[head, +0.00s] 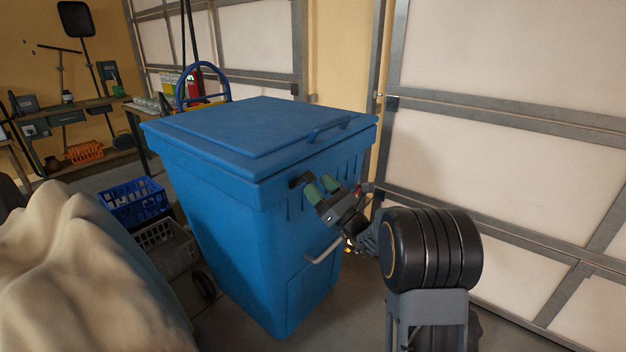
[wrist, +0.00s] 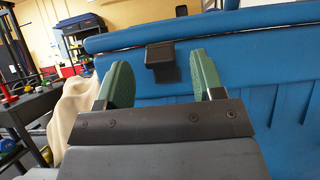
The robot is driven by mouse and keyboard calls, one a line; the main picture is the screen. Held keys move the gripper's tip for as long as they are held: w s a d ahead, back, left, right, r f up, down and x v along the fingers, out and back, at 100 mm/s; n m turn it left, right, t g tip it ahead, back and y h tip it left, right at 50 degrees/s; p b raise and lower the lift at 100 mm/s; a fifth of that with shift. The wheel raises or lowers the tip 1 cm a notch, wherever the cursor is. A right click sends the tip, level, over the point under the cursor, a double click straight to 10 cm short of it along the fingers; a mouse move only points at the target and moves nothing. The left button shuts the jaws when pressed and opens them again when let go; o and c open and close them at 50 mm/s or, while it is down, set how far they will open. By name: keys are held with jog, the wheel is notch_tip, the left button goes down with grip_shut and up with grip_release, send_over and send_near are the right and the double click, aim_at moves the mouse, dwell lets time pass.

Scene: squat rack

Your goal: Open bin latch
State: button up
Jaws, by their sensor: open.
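A large blue bin (head: 235,220) stands upright in the middle of the head view, its blue lid (head: 255,125) shut. A small dark latch (head: 296,181) sits on the bin's front just under the lid rim. In the wrist view the black latch (wrist: 161,62) shows ahead, between the green fingertips and a little beyond them. My gripper (head: 322,186) is open and empty, close to the bin's front beside the latch. Its two green fingers (wrist: 162,82) are spread wide. I cannot tell the exact gap between the fingertips and the latch.
A beige covered heap (head: 75,270) fills the lower left. A blue crate (head: 133,200) and a grey basket (head: 165,245) stand left of the bin. A workbench (head: 75,108) is at the back left. Pale panelled garage doors (head: 500,150) stand behind and right. A metal handle (head: 323,252) juts from the bin's front.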

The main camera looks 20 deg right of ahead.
jog(key=v, duration=1)
jog(key=s+a+f+n+g, duration=0.1)
jog(key=a+f+n+g, duration=0.3)
jog(key=f+g, duration=0.2)
jog(key=s+a+n+g+h+p, duration=0.3)
jog(key=s+n+g, duration=0.4)
jog(key=s+a+n+g+h+p, duration=0.3)
jog(key=s+n+g+p, duration=0.1)
jog(key=s+n+g, duration=0.3)
jog(key=s+d+r+n+t+h+p, duration=0.1)
jog(key=r+n+h+p, duration=0.3)
jog(key=r, duration=0.5)
jog(key=s+d+r+n+t+h+p, duration=0.1)
jog(key=s+r+n+t+h+p, duration=0.1)
jog(key=s+r+n+h+p, duration=0.2)
notch_tip(320, 180, up, 5)
jog(key=n+p, duration=0.3)
jog(key=shift+s+t+p, duration=0.15)
jog(key=shift+t+p, duration=0.15)
jog(key=shift+p, duration=0.1)
